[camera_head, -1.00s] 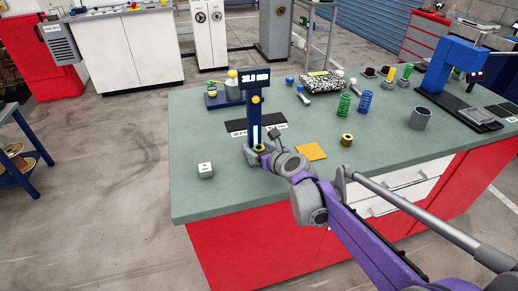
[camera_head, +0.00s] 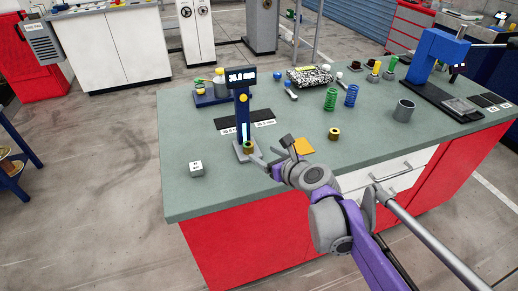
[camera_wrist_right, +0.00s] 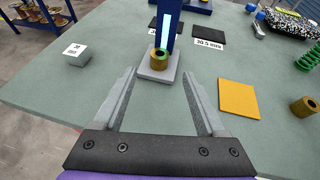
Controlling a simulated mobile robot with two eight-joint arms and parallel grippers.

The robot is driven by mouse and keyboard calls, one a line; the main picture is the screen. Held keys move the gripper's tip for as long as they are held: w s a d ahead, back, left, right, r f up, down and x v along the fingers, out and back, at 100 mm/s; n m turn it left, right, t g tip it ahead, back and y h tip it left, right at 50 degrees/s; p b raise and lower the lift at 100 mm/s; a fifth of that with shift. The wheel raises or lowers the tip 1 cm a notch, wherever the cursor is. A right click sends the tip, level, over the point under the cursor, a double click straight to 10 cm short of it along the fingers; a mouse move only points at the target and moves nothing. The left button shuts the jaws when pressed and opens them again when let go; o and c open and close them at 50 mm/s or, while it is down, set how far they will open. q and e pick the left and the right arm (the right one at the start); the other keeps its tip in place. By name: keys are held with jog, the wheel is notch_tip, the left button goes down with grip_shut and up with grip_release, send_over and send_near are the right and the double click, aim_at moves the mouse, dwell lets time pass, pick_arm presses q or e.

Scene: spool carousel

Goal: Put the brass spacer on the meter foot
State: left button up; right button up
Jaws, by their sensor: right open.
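The blue meter (camera_head: 242,108) stands on the green bench with a lit display on top. One brass spacer (camera_head: 248,147) stands upright on its grey meter foot (camera_head: 240,157); the right wrist view also shows this spacer (camera_wrist_right: 158,61) on the foot (camera_wrist_right: 158,77), close to the blue column. My right gripper (camera_head: 272,157) is on the near side of the foot. In the right wrist view its two fingers (camera_wrist_right: 159,76) are spread wide, with nothing between them and the foot just beyond the tips. A second brass ring (camera_head: 333,134) stands on the bench to the right. My left gripper is not in view.
An orange-yellow square pad (camera_head: 303,146) lies right of the foot. A white-topped grey block (camera_head: 196,169) sits to the left. Dark label plates (camera_head: 262,117) lie behind the meter. Green (camera_head: 330,98) and blue springs (camera_head: 351,95) and a grey cup (camera_head: 404,110) stand farther right.

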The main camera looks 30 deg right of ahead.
jog(key=shift+s+r, duration=0.15)
jog(key=shift+s, duration=0.2)
jog(key=s+a+f+n+g+y, duration=0.1)
jog(key=s+a+f+n+g, duration=0.1)
jog(key=s+a+f+n, duration=0.35)
jog(key=s+a+f+n+g+y, duration=0.25)
jog(key=a+n, duration=0.35)
jog(key=n, duration=0.5)
jog(key=s+a+f+n+g+h, duration=0.1)
jog(key=s+f+n, duration=0.3)
jog(key=n, duration=0.6)
jog(key=s+a+f+n+g+h, duration=0.2)
jog(key=s+f+n+g, duration=0.1)
jog(key=s+n, duration=0.4)
jog(key=f+n, duration=0.1)
jog(key=n, duration=0.2)
jog(key=shift+s+f, duration=0.3)
jog(key=shift+s, duration=0.1)
jog(key=shift+r, duration=0.1)
